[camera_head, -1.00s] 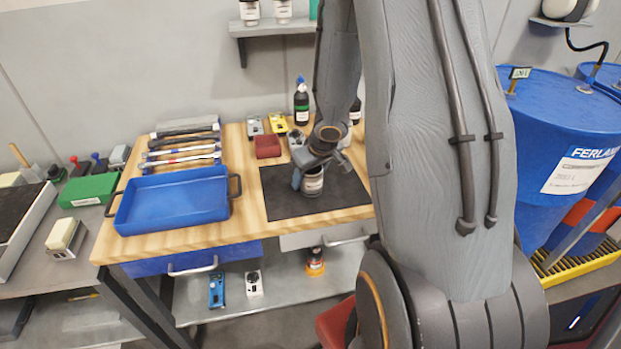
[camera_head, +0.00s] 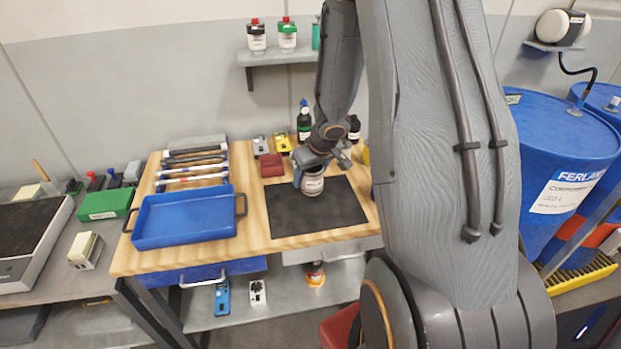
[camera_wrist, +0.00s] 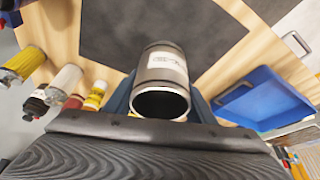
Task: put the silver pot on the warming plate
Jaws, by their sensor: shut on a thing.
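The silver pot (camera_head: 313,187) is a small cylinder with a pale label, over the far part of a black mat on the wooden table. It also shows in the wrist view (camera_wrist: 164,63), its open rim facing the camera. My gripper (camera_head: 309,172) is shut on the pot, one finger on each side in the wrist view (camera_wrist: 161,101). The pot appears raised off the mat, though the gap is hard to judge. A flat grey unit with a dark top (camera_head: 24,238), at the far left, looks like the warming plate; its right part is in view.
The black mat (camera_head: 300,222) lies on the wooden table (camera_head: 252,215). A blue tray (camera_head: 187,236) is left of it. Bottles (camera_head: 304,122) and a red box (camera_head: 271,165) stand behind. A green case (camera_head: 105,204) lies on the left bench. Blue drums (camera_head: 550,140) stand right.

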